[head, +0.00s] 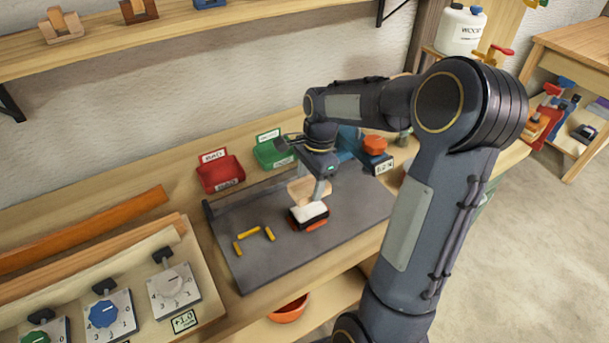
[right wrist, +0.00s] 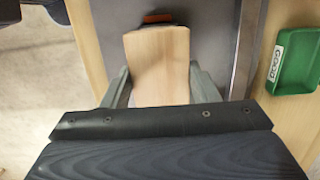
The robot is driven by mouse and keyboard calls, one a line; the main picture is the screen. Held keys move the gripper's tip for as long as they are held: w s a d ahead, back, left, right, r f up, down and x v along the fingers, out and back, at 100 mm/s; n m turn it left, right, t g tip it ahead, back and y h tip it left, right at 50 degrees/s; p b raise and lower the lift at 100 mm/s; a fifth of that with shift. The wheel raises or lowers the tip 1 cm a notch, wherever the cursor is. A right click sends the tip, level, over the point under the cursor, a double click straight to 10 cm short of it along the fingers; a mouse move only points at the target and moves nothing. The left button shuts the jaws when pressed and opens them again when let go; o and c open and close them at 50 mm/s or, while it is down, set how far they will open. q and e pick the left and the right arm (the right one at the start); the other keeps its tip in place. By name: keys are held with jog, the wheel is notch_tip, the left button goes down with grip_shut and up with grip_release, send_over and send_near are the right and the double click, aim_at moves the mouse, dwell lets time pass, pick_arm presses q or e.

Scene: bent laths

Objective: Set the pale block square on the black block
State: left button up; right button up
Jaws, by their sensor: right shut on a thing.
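My right gripper (head: 318,188) reaches down over the grey mat and is shut on the pale block (head: 299,191). In the right wrist view the pale wooden block (right wrist: 158,68) sits between the two fingers (right wrist: 159,85). The black block (head: 309,217), with a whitish top and orange at its lower edge, stands on the mat just below and in front of the pale block. A dark and orange piece of it (right wrist: 158,18) shows beyond the pale block's far end. I cannot tell whether the two blocks touch. My left gripper is not in view.
A yellow bracket-like piece (head: 253,236) lies on the grey mat (head: 262,267), left of the black block. Red (head: 220,174) and green (head: 273,153) bins stand along the mat's back edge. A dial panel (head: 105,313) is at left. The mat's front is clear.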

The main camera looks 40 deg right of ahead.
aim_at(310, 209)
jog(key=shift+f+b, duration=0.65)
jog(key=shift+f, duration=0.25)
notch_tip(310, 209, down, 3)
jog(key=shift+r+b, duration=0.2)
jog(key=shift+b, duration=0.9)
jog(key=shift+f, duration=0.5)
jog(key=shift+f+b, duration=0.6)
jog(key=shift+b, duration=0.05)
jog(key=o, duration=1.1)
jog(key=shift+r, duration=0.15)
